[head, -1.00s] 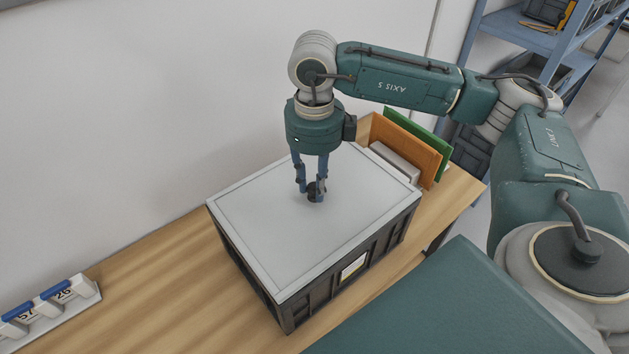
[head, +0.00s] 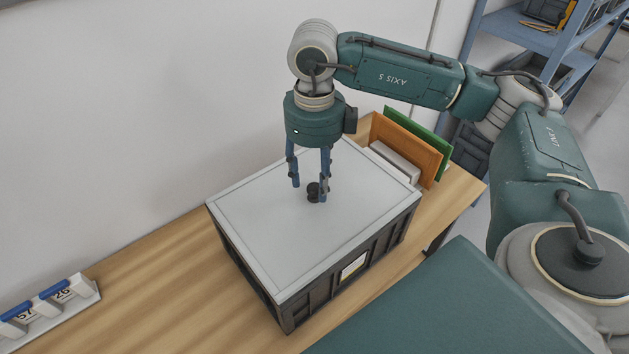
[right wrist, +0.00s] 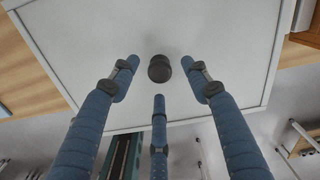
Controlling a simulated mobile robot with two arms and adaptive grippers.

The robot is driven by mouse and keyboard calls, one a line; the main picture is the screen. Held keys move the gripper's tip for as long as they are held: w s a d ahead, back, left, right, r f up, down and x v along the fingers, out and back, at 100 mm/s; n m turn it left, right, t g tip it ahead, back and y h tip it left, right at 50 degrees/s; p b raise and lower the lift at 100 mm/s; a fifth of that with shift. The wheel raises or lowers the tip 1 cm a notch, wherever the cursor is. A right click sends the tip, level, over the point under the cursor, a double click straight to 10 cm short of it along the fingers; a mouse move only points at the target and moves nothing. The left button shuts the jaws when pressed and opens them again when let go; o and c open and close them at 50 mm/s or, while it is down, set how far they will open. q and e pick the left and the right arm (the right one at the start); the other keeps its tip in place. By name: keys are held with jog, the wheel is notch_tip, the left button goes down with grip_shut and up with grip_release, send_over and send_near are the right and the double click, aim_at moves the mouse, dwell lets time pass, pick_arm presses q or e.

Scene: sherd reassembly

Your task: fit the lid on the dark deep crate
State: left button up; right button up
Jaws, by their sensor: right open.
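The light grey lid (head: 270,225) lies on top of the dark deep crate (head: 385,240), covering its opening, with its edges lined up with the crate rim as far as I can see. A dark round knob (head: 313,191) stands on the middle of the lid. My right gripper (head: 311,190) is open, with its fingers spread around and just above the knob. In the right wrist view the knob (right wrist: 159,68) sits between the spread fingertips, apart from them. The crate's far sides are hidden. My left gripper is not in view.
The crate stands on a wooden table (head: 150,280) against a wall. Upright orange (head: 405,150) and green (head: 435,135) boards stand behind the crate at the right. A white rack with number tags (head: 50,305) lies at the left. Table left of the crate is clear.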

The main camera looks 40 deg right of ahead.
aim_at(314, 187)
notch_tip(314, 187, up, 10)
jog(key=shift+r, duration=0.25)
dwell(0.6)
